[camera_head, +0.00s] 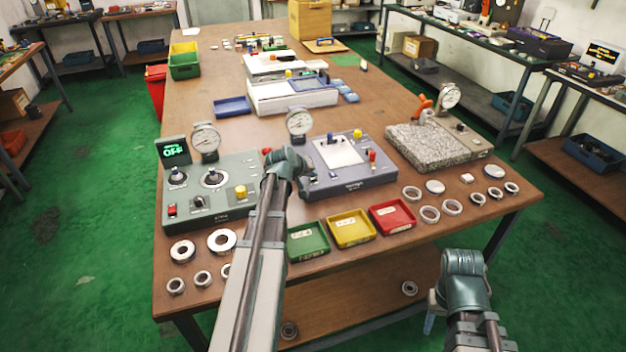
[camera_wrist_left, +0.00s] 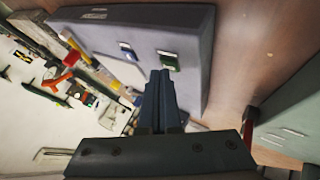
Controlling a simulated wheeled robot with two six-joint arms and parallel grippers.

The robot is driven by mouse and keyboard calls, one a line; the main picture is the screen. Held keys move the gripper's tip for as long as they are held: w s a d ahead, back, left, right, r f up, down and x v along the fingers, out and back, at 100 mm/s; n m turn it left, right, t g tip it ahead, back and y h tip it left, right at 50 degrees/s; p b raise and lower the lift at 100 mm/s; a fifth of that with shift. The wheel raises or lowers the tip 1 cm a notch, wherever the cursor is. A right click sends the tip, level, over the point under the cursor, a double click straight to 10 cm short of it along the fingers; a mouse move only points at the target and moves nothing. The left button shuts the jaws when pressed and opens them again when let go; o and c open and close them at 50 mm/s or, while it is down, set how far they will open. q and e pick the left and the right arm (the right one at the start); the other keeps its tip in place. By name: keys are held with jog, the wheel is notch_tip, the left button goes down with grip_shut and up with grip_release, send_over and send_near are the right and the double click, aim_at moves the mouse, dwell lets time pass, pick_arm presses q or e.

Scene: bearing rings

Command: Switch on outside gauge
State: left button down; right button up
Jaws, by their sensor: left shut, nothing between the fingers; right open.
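The left grey-green gauge box (camera_head: 208,195) has knobs, a red button, a yellow button, a dial gauge (camera_head: 205,140) and a small screen (camera_head: 173,151) reading OFF in green. The middle grey gauge box (camera_head: 350,178) has a white plate and blue, yellow and red knobs; a dial (camera_head: 299,122) stands at its back left. I cannot tell which is the outside gauge. My left gripper (camera_wrist_left: 160,98) is shut and empty, in front of a grey panel (camera_wrist_left: 95,22) with a blue and a green part. In the head view my left wrist hides its fingertips, between the two boxes. My right gripper (camera_head: 431,322) is open, below the table's front edge, partly hidden.
A granite stand (camera_head: 428,146) with a dial stands at the right. Green (camera_head: 308,241), yellow (camera_head: 351,228) and red (camera_head: 392,217) trays line the front. Several metal rings lie at the front left and right. White boxes and a blue tray (camera_head: 232,107) are farther back.

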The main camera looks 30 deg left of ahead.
aim_at(312, 181)
pick_arm(q)
jog(key=shift+f, duration=0.2)
jog(key=shift+r, duration=0.1)
dwell(0.4)
jog(key=shift+r+p, duration=0.6)
jog(key=shift+r, duration=0.05)
notch_tip(312, 181, up, 5)
jog(key=p, duration=0.5)
jog(key=shift+r, duration=0.1)
dwell(0.5)
